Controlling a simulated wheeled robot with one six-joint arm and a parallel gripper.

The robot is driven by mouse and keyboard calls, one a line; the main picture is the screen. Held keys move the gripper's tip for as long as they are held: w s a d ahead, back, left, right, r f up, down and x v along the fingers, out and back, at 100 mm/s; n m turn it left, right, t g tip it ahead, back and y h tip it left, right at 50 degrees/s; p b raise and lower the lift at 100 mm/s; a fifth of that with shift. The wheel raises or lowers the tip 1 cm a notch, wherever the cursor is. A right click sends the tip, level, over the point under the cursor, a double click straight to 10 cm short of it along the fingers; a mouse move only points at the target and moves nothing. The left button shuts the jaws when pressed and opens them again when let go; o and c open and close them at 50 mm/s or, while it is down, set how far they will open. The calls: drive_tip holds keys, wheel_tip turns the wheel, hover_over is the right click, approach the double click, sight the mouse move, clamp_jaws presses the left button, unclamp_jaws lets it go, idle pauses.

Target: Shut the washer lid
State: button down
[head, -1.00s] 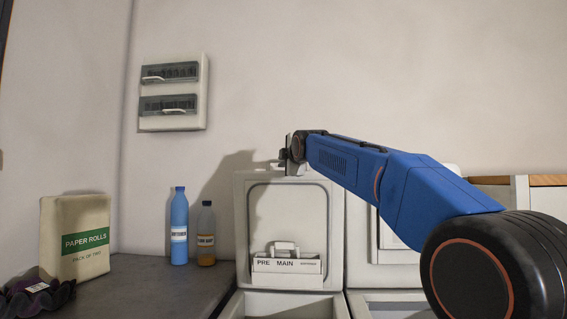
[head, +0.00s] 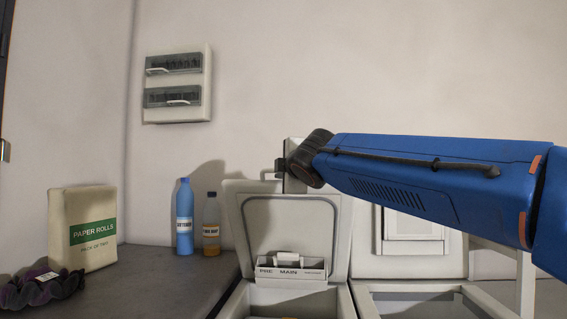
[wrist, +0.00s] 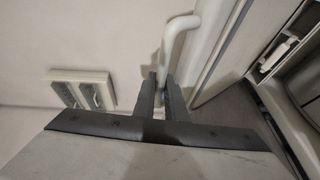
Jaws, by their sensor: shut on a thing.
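The washer lid (head: 237,215) is the left machine's pale lid in the head view. It stands raised over the open top, leaning forward, with a dispenser box (head: 290,268) marked PRE and MAIN on its inner face. My gripper (head: 279,172) is at the lid's top edge. In the wrist view the white bar handle (wrist: 180,35) runs down between the fingers of my gripper (wrist: 162,90), which is shut on it. My arm and wrist hide part of the lid's top right.
A second toploader with its own raised lid (head: 452,255) stands at the right, partly behind my arm. A dark counter (head: 150,285) at the left holds a blue bottle (head: 184,220), an amber bottle (head: 211,225) and a paper rolls pack (head: 82,228). A breaker box (head: 178,85) is on the wall.

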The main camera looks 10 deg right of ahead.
drive_tip(key=s+a+f, duration=0.2)
drive_tip(key=s+f, duration=0.5)
drive_tip(key=shift+s+a, duration=0.3)
drive_tip(key=shift+s, duration=0.05)
drive_tip(key=c, duration=2.1)
unclamp_jaws()
drive_tip(key=shift+f, duration=0.1)
drive_tip(key=shift+s, duration=0.1)
